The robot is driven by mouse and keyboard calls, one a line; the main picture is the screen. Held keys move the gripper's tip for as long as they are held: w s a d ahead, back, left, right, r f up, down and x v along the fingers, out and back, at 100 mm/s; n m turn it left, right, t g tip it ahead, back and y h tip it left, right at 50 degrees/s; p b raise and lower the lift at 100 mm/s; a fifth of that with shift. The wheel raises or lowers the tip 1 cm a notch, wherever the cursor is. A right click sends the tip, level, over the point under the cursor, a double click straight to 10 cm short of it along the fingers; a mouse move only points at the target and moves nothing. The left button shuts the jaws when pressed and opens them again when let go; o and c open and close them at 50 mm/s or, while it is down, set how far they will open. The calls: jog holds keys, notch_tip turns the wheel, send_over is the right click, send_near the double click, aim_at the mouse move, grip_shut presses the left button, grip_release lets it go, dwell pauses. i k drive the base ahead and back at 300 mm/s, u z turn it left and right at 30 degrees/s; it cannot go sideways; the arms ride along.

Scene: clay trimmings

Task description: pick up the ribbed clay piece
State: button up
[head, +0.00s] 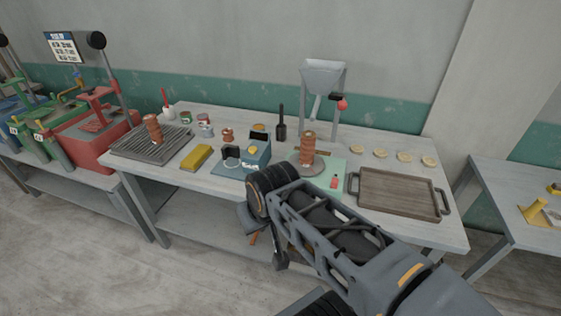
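Two ribbed, reddish-brown clay pieces show in the head view. One ribbed clay piece (307,147) stands upright on a round grey disc (318,170) near the table's middle. The other ribbed clay piece (152,129) stands slightly tilted on a dark slatted rack (125,150) at the left. My gripper (266,240) hangs at the end of my arm, at the table's front edge, apart from both pieces. My own wrist hides much of it, and its opening cannot be made out. I see nothing in it.
A brown tray (400,192) with handles lies at the right, with several pale discs behind it.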

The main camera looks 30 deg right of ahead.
aim_at(307, 139)
jog(key=u, duration=1)
jog(key=i, duration=0.7)
jog(key=z, duration=0.8)
